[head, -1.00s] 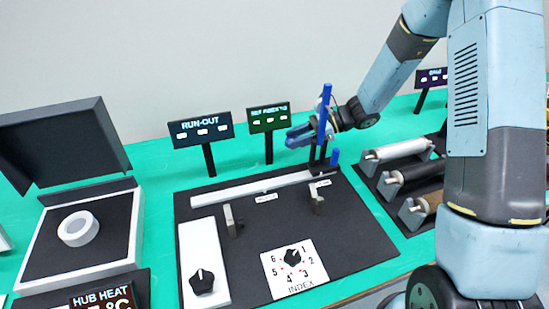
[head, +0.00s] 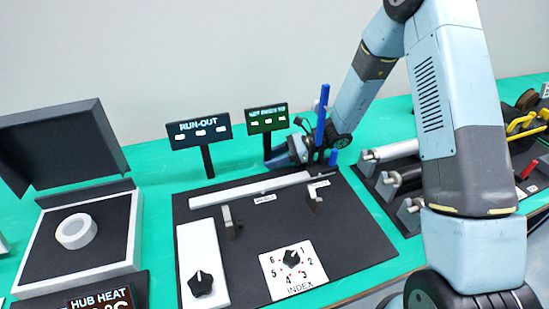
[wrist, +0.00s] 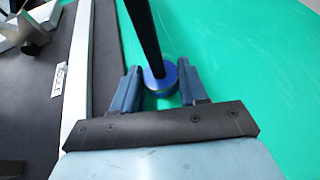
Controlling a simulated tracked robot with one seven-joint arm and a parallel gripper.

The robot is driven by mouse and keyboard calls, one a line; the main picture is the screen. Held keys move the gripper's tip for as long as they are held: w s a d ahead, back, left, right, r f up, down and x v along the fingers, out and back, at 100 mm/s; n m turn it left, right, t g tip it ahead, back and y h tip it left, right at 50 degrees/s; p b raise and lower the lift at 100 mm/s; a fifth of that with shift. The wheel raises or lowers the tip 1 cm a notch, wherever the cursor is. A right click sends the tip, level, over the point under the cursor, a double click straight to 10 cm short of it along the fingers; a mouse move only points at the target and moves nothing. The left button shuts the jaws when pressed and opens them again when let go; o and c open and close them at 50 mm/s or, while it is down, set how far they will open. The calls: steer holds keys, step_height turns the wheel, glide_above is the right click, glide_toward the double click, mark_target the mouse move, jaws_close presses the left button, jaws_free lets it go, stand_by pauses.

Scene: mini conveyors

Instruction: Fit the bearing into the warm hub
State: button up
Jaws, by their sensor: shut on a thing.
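The warm hub seems to be the pale ring (head: 76,231) on the black plate of the heater (head: 136,225) at the left in the head view. My gripper (head: 286,158) is far to its right, low behind the central black board. In the wrist view my gripper (wrist: 160,84) has its two blue-grey fingers on either side of a round blue piece (wrist: 161,94) and is shut on it. A dark post (wrist: 141,32) overlaps the piece's far side. I cannot tell whether this piece is the bearing. In the head view it is hidden.
The RUN-OUT sign (head: 200,130) and a green-lit sign (head: 267,118) stand close to my gripper. A white rail (head: 235,192) crosses the board. Rollers (head: 395,150) lie at the right. Green bench is clear between heater and board.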

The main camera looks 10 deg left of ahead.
steer(key=o, duration=0.8)
